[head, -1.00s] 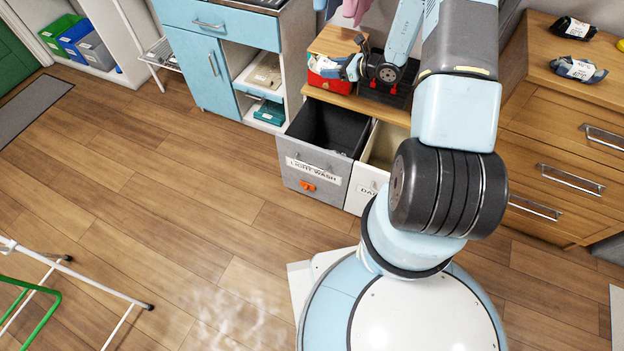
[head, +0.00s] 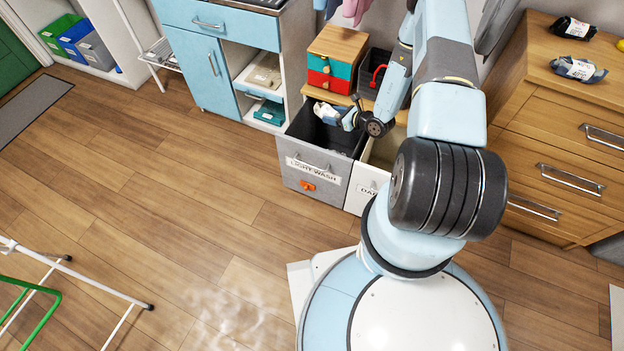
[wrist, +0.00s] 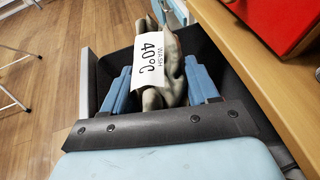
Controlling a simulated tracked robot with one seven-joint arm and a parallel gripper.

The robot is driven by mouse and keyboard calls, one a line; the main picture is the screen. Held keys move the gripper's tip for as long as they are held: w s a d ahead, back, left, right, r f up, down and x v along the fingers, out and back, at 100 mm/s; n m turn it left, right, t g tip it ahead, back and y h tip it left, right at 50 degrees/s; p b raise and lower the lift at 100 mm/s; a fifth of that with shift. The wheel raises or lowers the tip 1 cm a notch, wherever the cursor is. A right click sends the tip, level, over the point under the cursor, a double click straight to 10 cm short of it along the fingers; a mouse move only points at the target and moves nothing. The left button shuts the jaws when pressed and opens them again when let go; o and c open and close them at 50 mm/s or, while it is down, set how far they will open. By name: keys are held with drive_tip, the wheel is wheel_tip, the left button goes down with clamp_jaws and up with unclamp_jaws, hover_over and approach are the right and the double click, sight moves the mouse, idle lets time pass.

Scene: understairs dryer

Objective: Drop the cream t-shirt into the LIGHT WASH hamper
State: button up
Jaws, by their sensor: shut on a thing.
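The cream t-shirt (wrist: 173,85) is a crumpled grey-beige bundle with a white "WASH 40°C" tag (wrist: 150,62). My gripper (wrist: 160,92) is shut on it, with one blue finger on each side. In the head view the small pale bundle (head: 325,111) hangs from my gripper (head: 346,119) over the open top of the LIGHT WASH hamper (head: 306,182). This hamper is grey fabric with a dark inside, a white label and an orange tag. In the wrist view its dark inner wall (wrist: 232,72) lies around and below the shirt. The exact height above the rim is hard to tell.
The second hamper (head: 366,190), labelled "DA...", stands directly to the right, partly behind my arm. A wooden shelf with a red and teal drawer box (head: 332,66) and a dark basket (head: 374,70) is close behind.

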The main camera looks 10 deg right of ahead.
drive_tip(key=shift+f, duration=2.25)
drive_tip(key=o, duration=1.2)
drive_tip(key=v, duration=1.3)
drive_tip(key=shift+s+d+r, duration=0.15)
drive_tip(key=shift+s+d, duration=0.05)
drive_tip(key=shift+d, duration=0.05)
